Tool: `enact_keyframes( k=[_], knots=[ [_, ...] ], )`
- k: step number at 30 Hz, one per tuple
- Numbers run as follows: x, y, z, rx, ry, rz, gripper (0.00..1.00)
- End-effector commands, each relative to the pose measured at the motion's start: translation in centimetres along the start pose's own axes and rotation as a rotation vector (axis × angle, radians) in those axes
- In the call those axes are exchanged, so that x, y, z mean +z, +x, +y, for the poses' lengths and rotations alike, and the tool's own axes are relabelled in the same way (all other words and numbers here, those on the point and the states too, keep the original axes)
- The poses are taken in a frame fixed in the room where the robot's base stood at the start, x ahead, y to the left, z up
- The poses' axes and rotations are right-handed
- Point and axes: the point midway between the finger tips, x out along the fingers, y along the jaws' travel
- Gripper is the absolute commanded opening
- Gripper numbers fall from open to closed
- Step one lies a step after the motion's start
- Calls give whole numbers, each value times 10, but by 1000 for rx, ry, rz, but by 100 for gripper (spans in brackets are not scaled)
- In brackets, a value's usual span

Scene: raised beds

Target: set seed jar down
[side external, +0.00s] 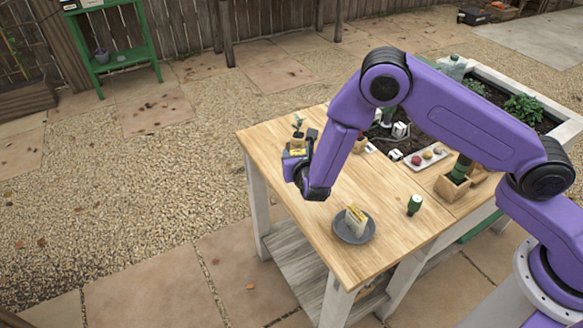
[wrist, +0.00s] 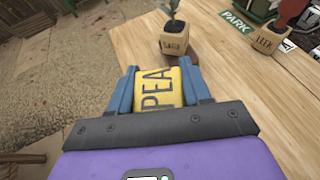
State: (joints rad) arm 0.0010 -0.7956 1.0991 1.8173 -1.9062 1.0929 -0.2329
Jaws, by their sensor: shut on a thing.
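The seed jar (wrist: 163,88) shows as a yellow face lettered PEA in the wrist view. My gripper (wrist: 160,76) is shut on it, with a blue finger against each side. In the side view the jar's yellow part (side external: 297,152) shows at the end of my gripper, near the far left corner of the wooden table (side external: 330,240). The jar's lower part is hidden, and I cannot tell whether it touches the tabletop.
A small wooden pot with a seedling (wrist: 174,42) stands just beyond the jar. Bare wood lies between.

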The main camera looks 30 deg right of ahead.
Motion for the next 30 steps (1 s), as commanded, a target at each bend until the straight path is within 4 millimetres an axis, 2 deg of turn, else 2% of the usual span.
enact_keyframes(
  k=[3,11,18,30],
  knots=[
    [-8,12,7,1,1,-1,15],
    [-18,25,13,0,0,-1,15],
    [-42,34,12,0,0,0,15],
    [-46,36,13,0,1,-1,15]
  ],
)
